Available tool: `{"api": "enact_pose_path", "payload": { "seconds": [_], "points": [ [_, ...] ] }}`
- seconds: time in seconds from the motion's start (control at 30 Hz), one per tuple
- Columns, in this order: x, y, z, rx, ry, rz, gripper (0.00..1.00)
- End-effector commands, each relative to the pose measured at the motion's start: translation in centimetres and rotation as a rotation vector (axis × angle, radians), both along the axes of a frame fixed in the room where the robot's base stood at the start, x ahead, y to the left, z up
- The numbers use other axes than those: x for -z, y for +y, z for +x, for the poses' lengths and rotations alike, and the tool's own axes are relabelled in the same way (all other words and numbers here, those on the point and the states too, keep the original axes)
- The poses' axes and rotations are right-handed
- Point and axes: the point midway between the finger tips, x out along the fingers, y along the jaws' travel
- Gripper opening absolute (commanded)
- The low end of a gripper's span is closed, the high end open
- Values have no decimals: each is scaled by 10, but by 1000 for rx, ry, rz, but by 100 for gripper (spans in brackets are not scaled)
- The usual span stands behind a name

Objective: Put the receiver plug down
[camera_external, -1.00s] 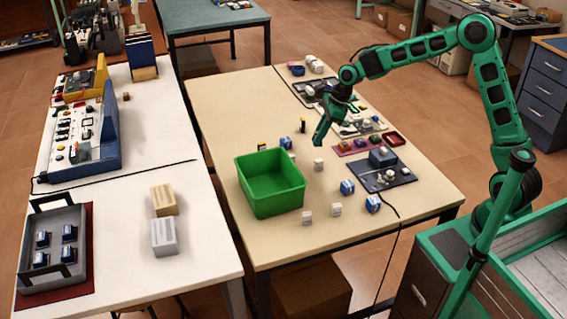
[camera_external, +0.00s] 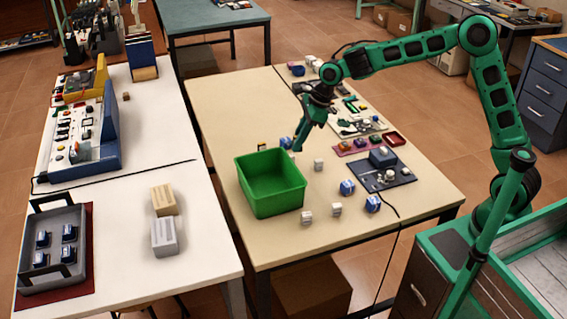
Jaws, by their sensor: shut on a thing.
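My gripper (camera_external: 297,147) points down over the wooden table (camera_external: 225,100), just beyond the back right corner of the green bin (camera_external: 262,205). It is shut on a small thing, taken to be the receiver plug. The plug is too small and too covered by the fingers to make out. A blue-and-white block (camera_external: 285,142) stands close to the left of the fingertips. I cannot tell whether the held thing touches the table.
A white block (camera_external: 319,164) stands right of the gripper. More blue (camera_external: 347,187) and white blocks (camera_external: 337,209) stand near the front. A dark mat (camera_external: 400,179) with parts and a red tray (camera_external: 393,139) lie to the right. The table's back left is clear.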

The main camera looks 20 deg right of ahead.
Motion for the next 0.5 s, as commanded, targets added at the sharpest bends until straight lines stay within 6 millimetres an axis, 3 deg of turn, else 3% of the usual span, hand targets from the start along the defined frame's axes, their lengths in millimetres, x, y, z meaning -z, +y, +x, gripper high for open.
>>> {"api": "enact_pose_path", "payload": {
  "seconds": [0.03,0.1,0.27,0.5],
  "points": [
    [-2,22,-7,-19,-2,3,0],
    [-3,46,-15,-34,-4,3,0],
    [-6,101,-37,-67,-10,4,0],
    [-7,179,-87,-112,-11,6,0]
  ]
}}
